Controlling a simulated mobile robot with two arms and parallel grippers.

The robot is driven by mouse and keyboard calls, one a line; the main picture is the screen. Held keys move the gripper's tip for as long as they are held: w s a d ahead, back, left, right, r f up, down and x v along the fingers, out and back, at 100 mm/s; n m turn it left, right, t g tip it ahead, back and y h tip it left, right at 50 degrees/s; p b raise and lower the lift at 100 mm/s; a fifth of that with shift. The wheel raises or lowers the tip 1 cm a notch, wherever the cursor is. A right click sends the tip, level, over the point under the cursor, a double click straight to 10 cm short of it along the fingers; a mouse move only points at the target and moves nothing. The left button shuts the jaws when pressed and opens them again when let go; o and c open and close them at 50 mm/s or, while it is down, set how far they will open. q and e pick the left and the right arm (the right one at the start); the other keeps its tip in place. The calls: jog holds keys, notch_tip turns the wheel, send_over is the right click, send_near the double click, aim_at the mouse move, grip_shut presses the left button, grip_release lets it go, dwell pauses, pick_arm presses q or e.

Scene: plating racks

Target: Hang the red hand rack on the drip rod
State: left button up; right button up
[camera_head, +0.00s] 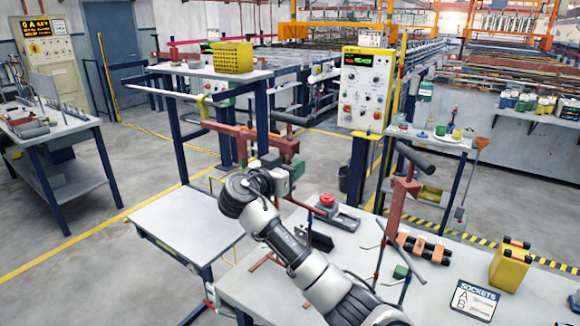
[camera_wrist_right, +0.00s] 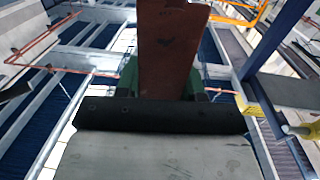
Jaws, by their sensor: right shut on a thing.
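The red hand rack (camera_head: 240,132), a red-brown frame, is held up in the air in the head view, left of the workbench. My right gripper (camera_head: 292,168) is shut on it; its fingers are partly hidden by the rack and my wrist. In the right wrist view the rack's red-brown bar (camera_wrist_right: 170,50) rises behind a dark crosspiece (camera_wrist_right: 160,116). A pale horizontal rod, seemingly the drip rod (camera_head: 160,92), runs along the blue-legged stand. The rack's left end appears close to the rod's yellow-marked end; I cannot tell whether they touch. My left gripper is not in view.
A yellow crate (camera_head: 232,57) sits on the stand's upper shelf. A second red rack (camera_head: 399,205) with a dark handle stands on the workbench near a yellow container (camera_head: 510,265) and a sockets sign (camera_head: 474,299). The lower grey tabletop (camera_head: 185,222) is clear.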

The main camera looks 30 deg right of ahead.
aim_at(285, 157)
jog(key=shift+r, duration=0.25)
jog(key=shift+r, duration=1.4)
jog(key=shift+f, duration=0.15)
